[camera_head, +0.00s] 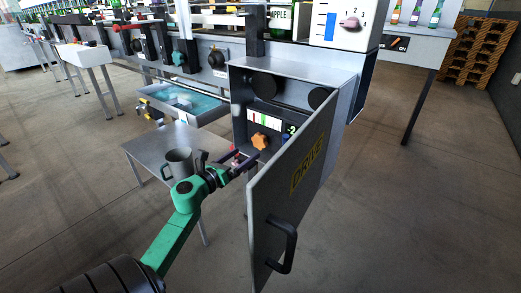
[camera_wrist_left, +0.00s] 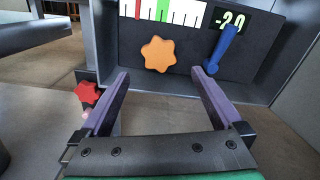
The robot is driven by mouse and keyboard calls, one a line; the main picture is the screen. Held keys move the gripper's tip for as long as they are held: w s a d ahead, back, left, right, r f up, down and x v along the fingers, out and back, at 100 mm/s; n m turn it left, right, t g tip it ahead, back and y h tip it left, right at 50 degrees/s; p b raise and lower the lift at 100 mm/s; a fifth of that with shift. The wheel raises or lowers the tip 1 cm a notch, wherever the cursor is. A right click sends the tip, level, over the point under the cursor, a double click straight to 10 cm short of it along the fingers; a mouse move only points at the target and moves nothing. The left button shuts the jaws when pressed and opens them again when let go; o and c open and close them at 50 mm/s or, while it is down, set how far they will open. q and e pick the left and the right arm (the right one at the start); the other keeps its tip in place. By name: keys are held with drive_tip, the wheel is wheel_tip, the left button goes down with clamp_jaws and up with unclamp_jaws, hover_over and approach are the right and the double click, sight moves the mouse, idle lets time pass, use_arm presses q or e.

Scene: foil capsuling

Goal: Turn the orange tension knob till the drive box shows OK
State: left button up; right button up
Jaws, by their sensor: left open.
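The orange tension knob (camera_head: 259,141) sits on the dark panel inside the open drive box (camera_head: 238,92). It shows closer, lobed like a star, in the left wrist view (camera_wrist_left: 158,54). Above it is a white gauge scale (camera_wrist_left: 185,12) with a green band and a red mark left of the band. A dark display (camera_wrist_left: 230,20) beside it reads about -2.0, partly covered by a blue lever (camera_wrist_left: 222,50). My left gripper (camera_head: 240,163) is open and empty, with its fingertips just short of and below the knob. It also shows in the left wrist view (camera_wrist_left: 160,80).
The box's DRIVE door (camera_head: 285,190) hangs open to the right of my left gripper. A red knob (camera_wrist_left: 87,94) is left of the fingers. A grey mug (camera_head: 179,162) stands on a small metal table (camera_head: 150,150) nearby.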

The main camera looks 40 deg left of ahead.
sight(258, 144)
use_arm(q)
drive_tip(key=w, duration=0.8)
drive_tip(key=shift+a+f+b, duration=0.1)
drive_tip(key=shift+b, duration=0.25)
drive_tip(key=shift+s, duration=0.1)
drive_tip(key=c, duration=1.3)
use_arm(e)
drive_tip(key=shift+w+a+f+t+y, duration=0.25)
drive_tip(key=shift+a+f, duration=0.1)
drive_tip(key=shift+a, duration=0.1)
drive_tip(key=shift+w+a+f+t+y, duration=0.2)
drive_tip(key=shift+a+f+t, duration=0.1)
drive_tip(key=shift+a, duration=0.15)
drive_tip(key=shift+s+d, duration=0.1)
